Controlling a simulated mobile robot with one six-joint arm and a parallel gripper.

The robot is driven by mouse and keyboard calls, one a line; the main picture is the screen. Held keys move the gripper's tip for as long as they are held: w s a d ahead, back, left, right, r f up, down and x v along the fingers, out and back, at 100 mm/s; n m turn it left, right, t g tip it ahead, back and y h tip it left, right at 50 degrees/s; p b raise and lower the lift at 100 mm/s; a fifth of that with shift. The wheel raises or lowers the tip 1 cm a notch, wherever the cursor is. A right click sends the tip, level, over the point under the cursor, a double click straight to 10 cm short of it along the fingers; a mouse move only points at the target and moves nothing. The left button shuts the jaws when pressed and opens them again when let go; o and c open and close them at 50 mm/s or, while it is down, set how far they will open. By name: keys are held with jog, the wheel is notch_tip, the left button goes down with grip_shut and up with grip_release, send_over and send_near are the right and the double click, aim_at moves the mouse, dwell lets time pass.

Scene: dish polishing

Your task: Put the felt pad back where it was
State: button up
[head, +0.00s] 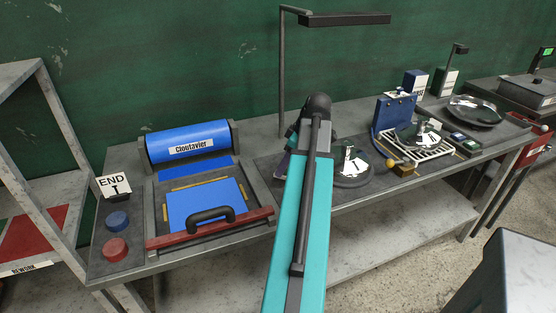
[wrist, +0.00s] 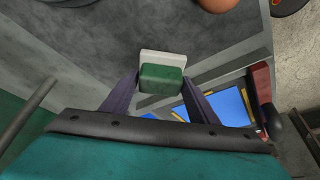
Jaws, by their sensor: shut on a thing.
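The felt pad (wrist: 162,79) shows in the wrist view as a green block with a pale grey-white layer (wrist: 163,57) at its far side. My gripper (wrist: 161,80) is shut on the green block, with one dark finger on each side. The pad is over the grey bench top (wrist: 85,40); I cannot tell whether its pale side touches the surface. In the head view my arm hides the pad and most of my gripper, which is just left of the arm's far end, right of the blue press.
The blue press (head: 188,145) and its red-fronted blue bed (head: 205,205) stand at left. A lamp post (head: 282,75) rises behind my arm. A dark round dish (head: 352,178) is close on the right, then a wire rack (head: 430,152) and another dish (head: 475,112).

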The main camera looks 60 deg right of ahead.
jog(key=w+d, duration=0.1)
jog(key=w, duration=0.1)
jog(key=w+d+p, duration=0.1)
jog(key=w+d, duration=0.2)
jog(key=shift+w+f, duration=0.35)
jog(key=shift+f+p, duration=0.75)
jog(key=shift+f, duration=1)
jog(key=shift+f, duration=0.15)
jog(key=o, duration=1.1)
jog(key=b+v, duration=0.2)
jog(key=v, duration=1)
